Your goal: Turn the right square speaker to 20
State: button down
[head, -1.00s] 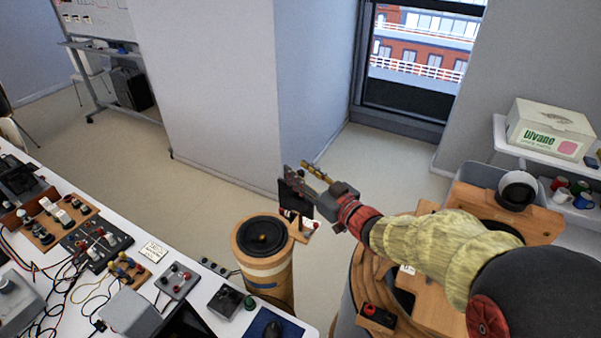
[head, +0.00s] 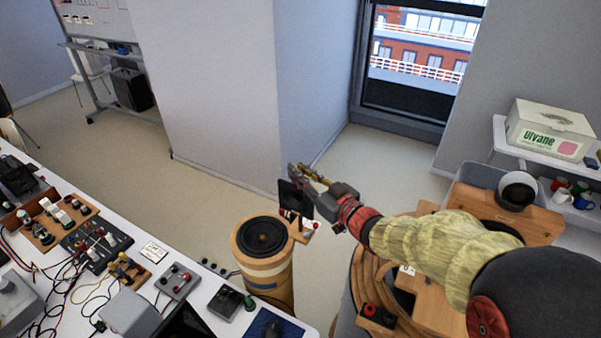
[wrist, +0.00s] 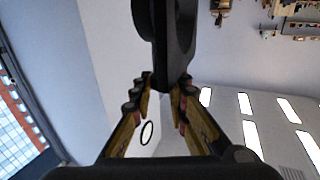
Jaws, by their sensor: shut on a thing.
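My gripper (head: 303,172) is raised above and to the right of a round wooden speaker (head: 243,240) with a black cone. In the wrist view the fingers (wrist: 165,88) close on a dark thing (wrist: 172,35), whose identity I cannot tell. A black flat shape (head: 294,200) shows beside the fingers in the head view. A square wooden speaker (head: 540,222) stands at the right, partly hidden by my arm. No number for 20 is readable.
A white bench (head: 205,320) with several small devices and wires runs along the lower left. A shelf with a Ulvane box (head: 550,128) and mugs (head: 583,201) is at the right. Open floor (head: 220,205) lies between bench and walls.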

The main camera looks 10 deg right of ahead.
jog(key=m+t+h+b, duration=0.1)
jog(key=m+h+b, duration=0.1)
jog(key=b, duration=0.2)
jog(key=shift+a+t+h, duration=0.1)
jog(key=shift+t+h, duration=0.3)
jog(key=m+h+b, duration=0.1)
jog(key=h+b, duration=0.1)
jog(key=b, duration=0.2)
jog(key=shift+r+m+t+h, duration=0.1)
jog(key=shift+m+t+h, duration=0.2)
jog(key=shift+m, duration=0.1)
jog(key=shift+r, duration=0.1)
jog(key=c, duration=1.7)
grip_release()
jog(key=shift+s, duration=0.15)
jog(key=v, duration=1.1)
jog(key=shift+s, duration=0.4)
